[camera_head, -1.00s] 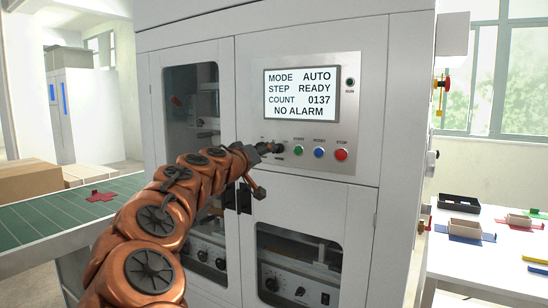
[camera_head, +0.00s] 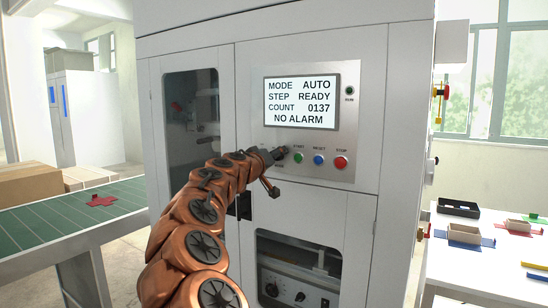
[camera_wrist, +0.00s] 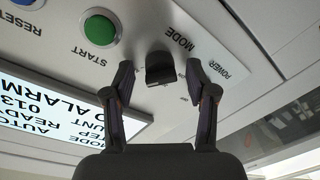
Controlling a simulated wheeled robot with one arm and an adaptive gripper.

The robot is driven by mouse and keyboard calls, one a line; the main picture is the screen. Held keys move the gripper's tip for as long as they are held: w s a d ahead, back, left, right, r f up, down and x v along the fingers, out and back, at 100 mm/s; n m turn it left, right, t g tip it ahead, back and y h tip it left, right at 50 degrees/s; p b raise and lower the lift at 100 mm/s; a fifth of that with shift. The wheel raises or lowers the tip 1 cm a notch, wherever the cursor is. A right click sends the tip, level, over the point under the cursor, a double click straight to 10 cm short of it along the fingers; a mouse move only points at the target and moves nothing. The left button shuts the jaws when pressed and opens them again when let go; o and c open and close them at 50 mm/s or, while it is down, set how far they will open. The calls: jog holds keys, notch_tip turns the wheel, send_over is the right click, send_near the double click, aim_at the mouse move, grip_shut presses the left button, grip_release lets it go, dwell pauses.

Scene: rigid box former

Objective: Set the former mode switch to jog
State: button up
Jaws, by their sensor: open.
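The mode switch (camera_wrist: 160,68) is a dark knob on the grey control panel (camera_head: 345,140), below the "MODE" label as the wrist view's upside-down picture shows it. My gripper (camera_wrist: 158,72) is open, with one finger on each side of the knob and visible gaps between. The display (camera_head: 300,100) reads MODE AUTO, STEP READY, COUNT 0137, NO ALARM. The knob's pointing direction cannot be made out.
The green start button (camera_head: 298,158) is close beside the gripper, followed by the blue reset button (camera_head: 319,160) and red stop button (camera_head: 341,163). A green conveyor (camera_head: 60,220) lies left, and a white table (camera_head: 470,270) with trays stands right.

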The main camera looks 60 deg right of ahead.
jog(key=c, duration=1)
jog(key=shift+a, duration=0.15)
grip_shut()
jog(key=shift+r+n, duration=0.1)
jog(key=shift+n, duration=0.3)
jog(key=shift+w+r+n+g+y+p, duration=0.2)
jog(key=shift+n+p, duration=1.6)
jog(key=shift+n, duration=1.5)
jog(key=shift+s+f+n+g+y+p, duration=0.1)
jog(key=shift+n+g+p, duration=0.2)
jog(key=shift+n+p, duration=2.25)
jog(key=shift+n, duration=1.55)
